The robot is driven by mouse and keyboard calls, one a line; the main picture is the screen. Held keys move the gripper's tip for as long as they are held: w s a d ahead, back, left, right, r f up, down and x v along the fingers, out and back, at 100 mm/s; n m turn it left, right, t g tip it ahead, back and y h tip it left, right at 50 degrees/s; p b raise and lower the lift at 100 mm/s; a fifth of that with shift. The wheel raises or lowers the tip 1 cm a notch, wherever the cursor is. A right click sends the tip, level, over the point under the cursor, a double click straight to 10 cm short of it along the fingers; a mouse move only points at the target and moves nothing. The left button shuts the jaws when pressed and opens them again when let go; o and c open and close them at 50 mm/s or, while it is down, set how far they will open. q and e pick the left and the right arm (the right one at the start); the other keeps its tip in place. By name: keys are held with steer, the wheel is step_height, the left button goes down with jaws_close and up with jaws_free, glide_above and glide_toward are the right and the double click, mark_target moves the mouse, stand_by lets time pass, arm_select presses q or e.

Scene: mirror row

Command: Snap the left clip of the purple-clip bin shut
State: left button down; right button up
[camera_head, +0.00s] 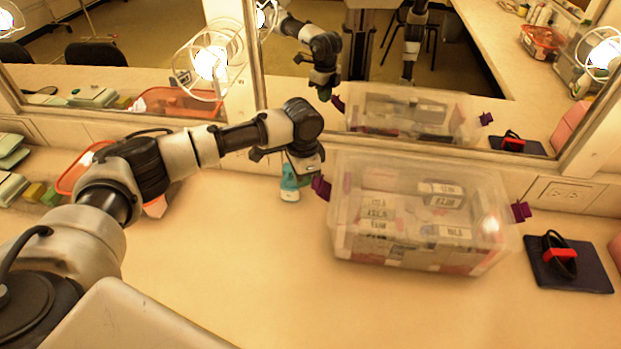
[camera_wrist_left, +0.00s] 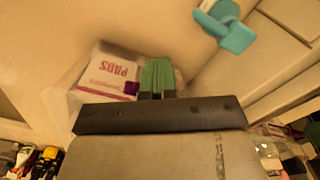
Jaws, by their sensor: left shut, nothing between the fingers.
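The clear plastic bin (camera_head: 425,170) stands on the counter against the mirror, with packets and labelled boxes inside. Its left purple clip (camera_head: 321,187) juts outward from the left end, and its right purple clip (camera_head: 521,212) juts out at the other end. My left gripper (camera_head: 308,176) is shut and empty, pointing down close beside the left clip. In the left wrist view the green fingertips (camera_wrist_left: 157,76) are together, with a bit of the purple clip (camera_wrist_left: 132,88) just left of them. Whether they touch is unclear. My right gripper is not in view.
A teal bottle (camera_head: 289,185) stands just behind and left of the gripper; it also shows in the left wrist view (camera_wrist_left: 230,32). A dark pad (camera_head: 570,268) with a black and red item lies right of the bin. The front counter is clear. The mirror repeats the scene.

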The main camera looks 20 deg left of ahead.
arm_select(q)
steer(key=shift+w+d+r+p, duration=0.25)
steer(key=shift+d+p, duration=0.2)
steer(key=shift+d, duration=0.6)
steer(key=shift+w+d+r+p, duration=0.2)
steer(key=shift+d+p, duration=0.2)
steer(key=shift+d, duration=0.6)
steer(key=shift+w+d+r+p, duration=0.2)
steer(key=shift+d+p, duration=0.25)
steer(key=shift+d, duration=0.6)
steer(key=shift+w+a+r+p, duration=0.1)
steer(key=shift+a+r+p, duration=0.15)
steer(key=shift+r+p, duration=0.85)
steer(key=shift+a+r+p, duration=0.15)
steer(key=shift+r+p, duration=0.8)
steer(key=shift+p, duration=0.1)
steer(key=shift+a+r+p, duration=0.2)
steer(key=shift+r+p, duration=0.7)
steer(key=shift+p, duration=0.15)
